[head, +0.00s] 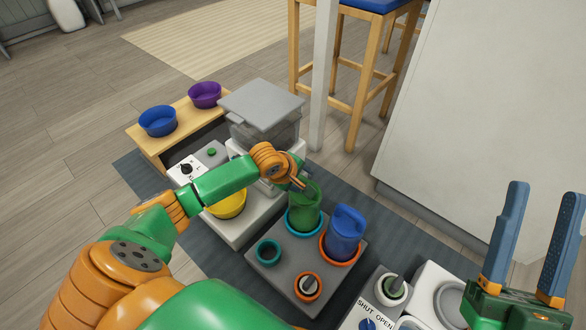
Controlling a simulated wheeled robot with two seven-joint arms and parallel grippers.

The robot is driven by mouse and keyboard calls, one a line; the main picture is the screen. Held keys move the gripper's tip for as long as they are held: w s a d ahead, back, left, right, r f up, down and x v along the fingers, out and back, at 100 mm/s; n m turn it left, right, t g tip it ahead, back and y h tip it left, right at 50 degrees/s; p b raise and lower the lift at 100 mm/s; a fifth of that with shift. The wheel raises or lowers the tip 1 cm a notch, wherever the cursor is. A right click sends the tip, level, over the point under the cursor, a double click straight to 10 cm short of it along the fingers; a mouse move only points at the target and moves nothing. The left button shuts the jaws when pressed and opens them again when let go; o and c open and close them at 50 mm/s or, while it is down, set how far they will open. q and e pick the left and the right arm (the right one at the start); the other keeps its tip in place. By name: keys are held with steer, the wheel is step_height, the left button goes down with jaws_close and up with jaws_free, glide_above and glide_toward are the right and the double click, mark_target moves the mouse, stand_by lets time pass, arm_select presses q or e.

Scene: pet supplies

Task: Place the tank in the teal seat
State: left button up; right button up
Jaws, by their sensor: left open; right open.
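A green tank (308,205) stands upright with its base inside the large teal seat (290,226) on a grey base plate. My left gripper (302,184) is at the green tank's upper rim, with its fingers partly hidden against the tank; it is open. I cannot tell whether it touches the tank. A blue tank (345,232) stands in the large orange seat (325,254) just right of it. My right gripper (545,198) is open and empty at the right edge, its blue fingers pointing up, far from the tanks.
A small teal ring (268,252) and a small orange ring (308,287) are on the same plate. A feeder with a yellow bowl (230,206) stands left. A wooden bench holds a blue bowl (158,121) and a purple bowl (205,94). A shut/open panel (374,312) is in front.

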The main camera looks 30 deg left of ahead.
arm_select(q)
steer(key=shift+p+v, duration=0.75)
steer(key=shift+v, duration=0.5)
arm_select(e)
steer(key=w+d+f+m+g+h+p, duration=0.1)
steer(key=w+f+g+h, duration=0.15)
steer(key=f+g, duration=0.4)
steer(key=w+f+g+h, duration=0.2)
steer(key=w+f+g, duration=0.1)
steer(key=f, duration=0.6)
arm_select(q)
steer(key=p+v, duration=0.2)
steer(key=v, duration=0.3)
steer(key=s+d+f+m, duration=0.1)
steer(key=s+d+m, duration=0.3)
steer(key=s+m, duration=0.3)
steer(key=s+d+f+m, duration=0.1)
steer(key=s+d+m, duration=0.4)
steer(key=m, duration=0.6)
steer(key=s, duration=0.2)
steer(key=shift+s+m, duration=0.3)
steer(key=shift+s, duration=0.05)
arm_select(e)
steer(key=s+d+f+m+g+h, duration=0.1)
steer(key=s+d+f+g, duration=0.3)
steer(key=s+f+g, duration=0.5)
step_height(320, 180, down, 4)
steer(key=shift+s+f+h, duration=0.25)
steer(key=shift+s+h, duration=0.5)
steer(key=shift+h, duration=0.1)
